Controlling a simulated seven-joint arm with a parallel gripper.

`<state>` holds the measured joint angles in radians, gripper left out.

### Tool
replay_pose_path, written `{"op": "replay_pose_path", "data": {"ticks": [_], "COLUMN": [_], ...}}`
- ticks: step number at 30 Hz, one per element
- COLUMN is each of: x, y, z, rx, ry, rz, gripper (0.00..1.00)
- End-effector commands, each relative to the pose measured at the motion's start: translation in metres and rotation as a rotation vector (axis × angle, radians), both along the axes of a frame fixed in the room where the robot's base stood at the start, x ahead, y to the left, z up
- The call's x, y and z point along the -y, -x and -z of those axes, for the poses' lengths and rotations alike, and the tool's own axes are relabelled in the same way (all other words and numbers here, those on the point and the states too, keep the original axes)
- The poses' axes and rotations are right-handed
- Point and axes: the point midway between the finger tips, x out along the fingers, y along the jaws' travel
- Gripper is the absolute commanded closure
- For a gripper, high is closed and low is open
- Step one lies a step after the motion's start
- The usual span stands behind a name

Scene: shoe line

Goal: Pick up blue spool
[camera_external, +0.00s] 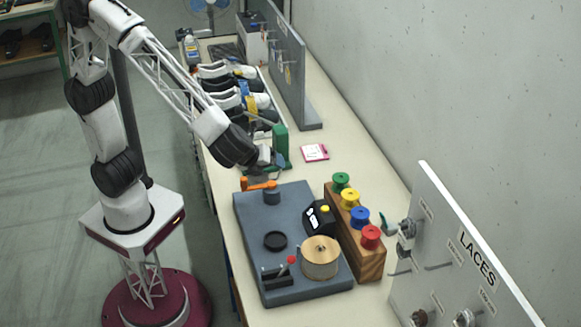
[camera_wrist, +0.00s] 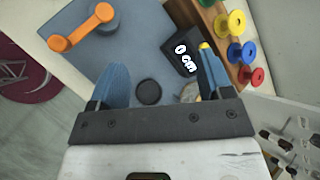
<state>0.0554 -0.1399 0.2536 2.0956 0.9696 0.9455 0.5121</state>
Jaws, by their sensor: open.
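The blue spool (camera_external: 360,217) stands upright on the wooden rack (camera_external: 372,262), between the yellow spool (camera_external: 350,197) and the red spool (camera_external: 370,237). It also shows at the right of the wrist view (camera_wrist: 249,51). My gripper (camera_wrist: 158,80) is open and empty, with its two blue fingers wide apart. It hangs above the bench, away from the rack. In the wrist view the spools lie to the right of my fingers. In the external view my wrist hides the fingers for the most part.
A green spool (camera_external: 341,180) stands at the rack's far end. Beside the rack, a grey board (camera_external: 250,222) carries an orange crank (camera_external: 258,185), a black counter (camera_external: 319,217) and a wooden drum (camera_external: 320,257). A LACES panel (camera_external: 450,250) stands at the right. Shoes (camera_external: 222,85) line the far bench.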

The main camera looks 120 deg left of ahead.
Motion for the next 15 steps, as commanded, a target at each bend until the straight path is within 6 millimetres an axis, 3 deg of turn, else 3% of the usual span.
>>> {"op": "replay_pose_path", "data": {"ticks": [15], "x": [0.001], "y": [-0.147], "z": [0.051], "rx": [-0.227], "ry": [-0.375], "rz": [0.397], "gripper": [0.27]}}
